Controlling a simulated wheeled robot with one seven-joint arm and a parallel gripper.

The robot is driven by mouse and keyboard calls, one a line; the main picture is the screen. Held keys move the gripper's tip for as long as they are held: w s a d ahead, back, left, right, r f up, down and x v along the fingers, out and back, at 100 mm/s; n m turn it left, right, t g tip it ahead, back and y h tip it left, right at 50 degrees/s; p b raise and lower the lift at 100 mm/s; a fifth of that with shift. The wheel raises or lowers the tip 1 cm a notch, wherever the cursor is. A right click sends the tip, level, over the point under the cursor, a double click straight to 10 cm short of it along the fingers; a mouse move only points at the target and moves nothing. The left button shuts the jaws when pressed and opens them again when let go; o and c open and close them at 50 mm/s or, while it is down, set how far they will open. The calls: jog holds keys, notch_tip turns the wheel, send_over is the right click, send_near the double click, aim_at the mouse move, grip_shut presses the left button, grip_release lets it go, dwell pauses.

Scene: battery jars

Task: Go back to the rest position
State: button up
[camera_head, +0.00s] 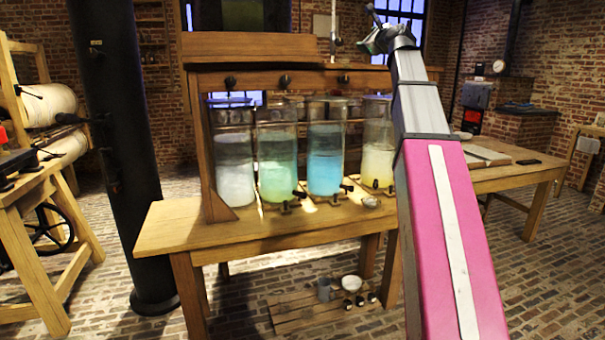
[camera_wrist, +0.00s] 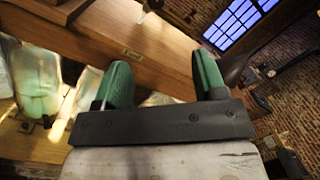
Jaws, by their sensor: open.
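My gripper (camera_wrist: 163,85) is open and empty in the wrist view, with its two green fingers spread apart and a wooden beam behind them. In the head view my arm reaches up at the right, and its end is high, near the top of the jar stand. Four glass jars stand in the wooden stand (camera_head: 207,82): a pale white jar (camera_head: 235,165), a green jar (camera_head: 278,160), a blue jar (camera_head: 325,155) and a yellow jar (camera_head: 377,150). My arm passes just right of the yellow jar.
The stand is on a wooden table (camera_head: 165,228). A dark column (camera_head: 125,150) rises at the left. A low wooden platform (camera_head: 300,312) with small cups lies on the brick floor. Another table (camera_head: 515,172) extends to the right. Windows and brick walls are behind.

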jog(key=s+a+f+n+g+h, duration=0.15)
jog(key=f+n+g, duration=0.35)
jog(key=f, duration=1.9)
jog(key=s+a+f+n+g+h, duration=0.15)
jog(key=f+n+g, duration=0.35)
jog(key=f, duration=1.9)
jog(key=s+f+n+g+h, duration=0.1)
jog(key=s+f+n, duration=0.3)
jog(key=s+f, duration=0.4)
jog(key=s+f+n+g+h, duration=0.1)
jog(key=s+f+n+g, duration=0.3)
jog(key=s+f, duration=0.5)
jog(key=s+f+n+g+h, duration=0.1)
jog(key=s+f+n+g, duration=0.2)
jog(key=f, duration=1.4)
jog(key=s+n, duration=0.2)
jog(key=s, duration=0.3)
jog(key=shift+s+n, duration=0.2)
jog(key=shift+n, duration=0.1)
jog(key=shift+f, duration=0.1)
